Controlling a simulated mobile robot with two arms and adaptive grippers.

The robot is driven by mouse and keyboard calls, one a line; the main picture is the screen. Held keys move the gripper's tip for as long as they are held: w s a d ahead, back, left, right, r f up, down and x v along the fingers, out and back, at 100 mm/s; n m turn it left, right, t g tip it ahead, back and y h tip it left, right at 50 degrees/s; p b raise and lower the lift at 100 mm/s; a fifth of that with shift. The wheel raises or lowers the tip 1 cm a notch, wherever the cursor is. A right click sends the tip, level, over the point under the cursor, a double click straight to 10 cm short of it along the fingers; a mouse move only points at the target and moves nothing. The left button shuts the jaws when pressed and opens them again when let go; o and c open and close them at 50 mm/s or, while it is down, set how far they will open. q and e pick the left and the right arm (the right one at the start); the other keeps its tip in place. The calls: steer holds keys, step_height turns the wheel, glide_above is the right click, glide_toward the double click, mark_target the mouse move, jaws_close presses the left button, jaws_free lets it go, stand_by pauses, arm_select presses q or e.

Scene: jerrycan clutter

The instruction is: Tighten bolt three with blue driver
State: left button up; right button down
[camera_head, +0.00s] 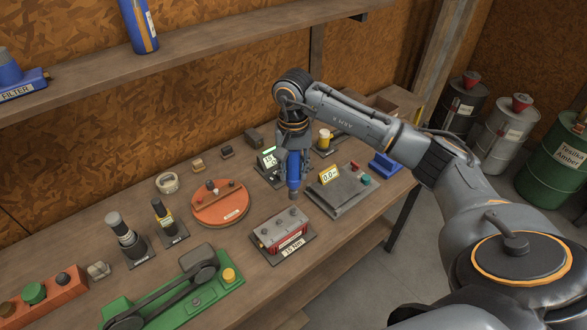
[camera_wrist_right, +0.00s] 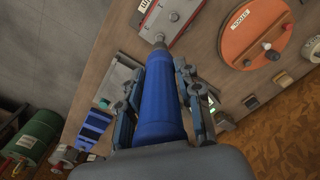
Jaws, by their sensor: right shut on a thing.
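My right gripper (camera_head: 292,158) is shut on the blue driver (camera_head: 293,172), which hangs tip down above the workbench. In the wrist view the blue driver (camera_wrist_right: 160,105) lies between the fingers of the right gripper (camera_wrist_right: 160,90), with its metal tip beside the red block. The red block (camera_head: 283,238) with a grey top and a "15 Nm" label sits on a dark plate in front of the driver; it also shows in the wrist view (camera_wrist_right: 184,29). Bolt heads stand on its top; which one is bolt three I cannot tell. My left gripper is not in view.
A grey scale (camera_head: 343,193) stands right of the driver and a round orange turntable (camera_head: 220,205) left of the block. A green fixture (camera_head: 190,290) lies in front. Dark tool stands (camera_head: 125,237) are at left. A shelf (camera_head: 200,60) runs above the bench.

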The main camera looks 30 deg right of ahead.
mark_target(293, 183)
step_height(293, 183, down, 5)
steer(key=b, duration=0.4)
steer(key=shift+f, duration=0.15)
steer(key=shift+w+r, duration=0.1)
steer(key=shift+r, duration=0.15)
steer(key=shift+f+b, duration=0.2)
steer(key=shift+b, duration=0.35)
stand_by(0.6)
steer(key=shift+f+b, duration=1.1)
stand_by(0.6)
steer(key=shift+s+f, duration=0.15)
steer(key=shift+s, duration=0.1)
stand_by(0.6)
steer(key=shift+w+r, duration=0.15)
steer(key=shift+r, duration=0.35)
steer(key=shift+r+p, duration=0.4)
steer(key=shift+r, duration=0.05)
steer(key=shift+r, duration=0.35)
stand_by(0.4)
